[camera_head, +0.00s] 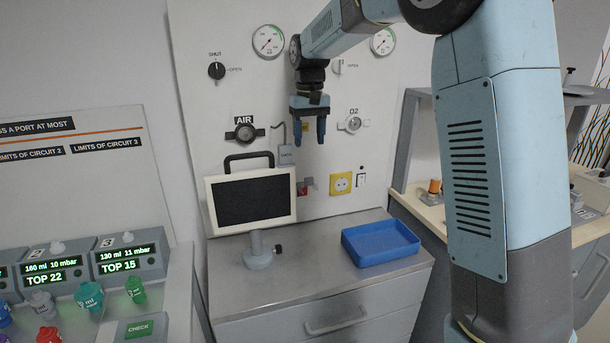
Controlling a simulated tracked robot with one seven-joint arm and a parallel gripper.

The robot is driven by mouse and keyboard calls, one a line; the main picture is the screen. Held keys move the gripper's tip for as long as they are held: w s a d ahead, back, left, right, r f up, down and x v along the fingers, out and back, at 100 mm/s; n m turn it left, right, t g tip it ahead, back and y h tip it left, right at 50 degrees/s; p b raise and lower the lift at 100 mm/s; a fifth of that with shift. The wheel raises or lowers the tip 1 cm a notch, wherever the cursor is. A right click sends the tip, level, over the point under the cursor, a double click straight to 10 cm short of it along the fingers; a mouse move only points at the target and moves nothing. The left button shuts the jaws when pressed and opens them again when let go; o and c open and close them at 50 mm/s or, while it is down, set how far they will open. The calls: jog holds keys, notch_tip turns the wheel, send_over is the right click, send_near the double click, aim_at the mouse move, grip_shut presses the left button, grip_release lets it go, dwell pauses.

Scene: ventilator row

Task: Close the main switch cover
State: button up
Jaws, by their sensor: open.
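My gripper (309,140) hangs in front of the upright wall panel (215,110), fingers pointing down. Its jaws are apart with nothing between them. Below it on the panel is a small red fitting (302,190) with a greyish flap-like piece (309,181) at its upper right. This may be the main switch and its cover, but it is too small to tell its label or exact position. A white switch (361,180) with a dark mark above sits right of the yellow socket (341,184). My gripper is apart from all of these.
A framed dark screen (250,200) on a stand is left of the red fitting. A blue tray (381,243) lies on the grey worktop (320,285). A grey box (286,155) with a cable, an AIR knob (245,132) and an O2 knob (352,123) are on the panel.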

aim_at(308, 180)
notch_tip(308, 180, down, 12)
jog(key=shift+r, duration=0.25)
jog(key=shift+c, duration=0.4)
jog(key=c, duration=0.9)
jog(key=shift+o, duration=0.3)
jog(key=shift+a, duration=0.6)
jog(key=shift+d, duration=0.25)
grip_shut()
jog(key=shift+d, duration=0.15)
jog(key=shift+s, duration=0.1)
